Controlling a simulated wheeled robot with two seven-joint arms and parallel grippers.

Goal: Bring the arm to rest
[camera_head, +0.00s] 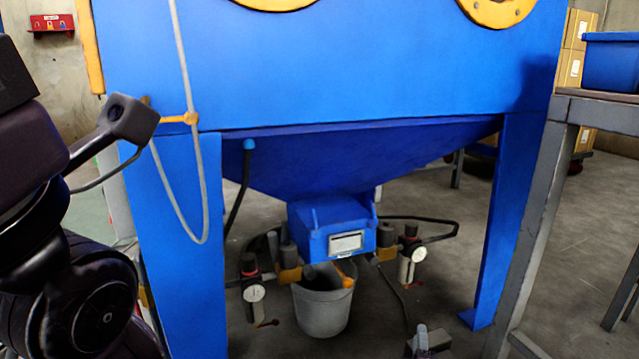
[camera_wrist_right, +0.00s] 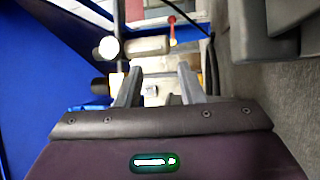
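My right gripper (camera_head: 425,340) shows small at the bottom edge of the head view, low in front of the blue blasting cabinet (camera_head: 330,70). In the right wrist view its two grey fingers (camera_wrist_right: 160,88) stand apart with a gap between them, and I see nothing held. A gauge and fittings (camera_wrist_right: 145,47) lie beyond the fingertips there. My left arm (camera_head: 70,230) fills the left edge of the head view, dark and folded close to the cabinet's left leg. I cannot see the left gripper's fingers.
A grey bucket (camera_head: 322,308) stands under the cabinet's hopper outlet (camera_head: 332,225). Gauges (camera_head: 253,293) and hoses flank it. A grey table frame (camera_head: 545,210) stands at right, carrying a blue bin (camera_head: 610,62). Open floor (camera_head: 590,240) shows behind it.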

